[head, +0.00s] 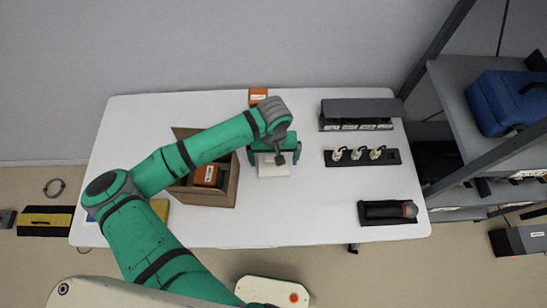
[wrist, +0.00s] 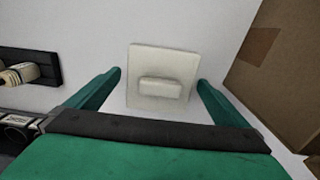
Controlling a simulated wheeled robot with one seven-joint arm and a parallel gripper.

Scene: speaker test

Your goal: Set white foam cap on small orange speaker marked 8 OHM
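The white foam cap (wrist: 161,57) is a square slab with a raised block (wrist: 160,87) on top. It lies on the white table, below my gripper in the head view (head: 274,171). My gripper (wrist: 160,78) is open, with one finger on each side of the cap and clear space around the raised block. It also shows in the head view (head: 274,158). One orange speaker (head: 258,95) stands at the table's back edge, partly behind my arm. Another orange speaker (head: 207,174) is in the cardboard box. I cannot read 8 OHM on either.
The open cardboard box (head: 216,199) stands left of the cap; its wall is at right in the wrist view (wrist: 290,80). At right are a black case (head: 357,110), a rack (head: 390,157) of bulb-like parts and a black tray (head: 372,218). The table front is clear.

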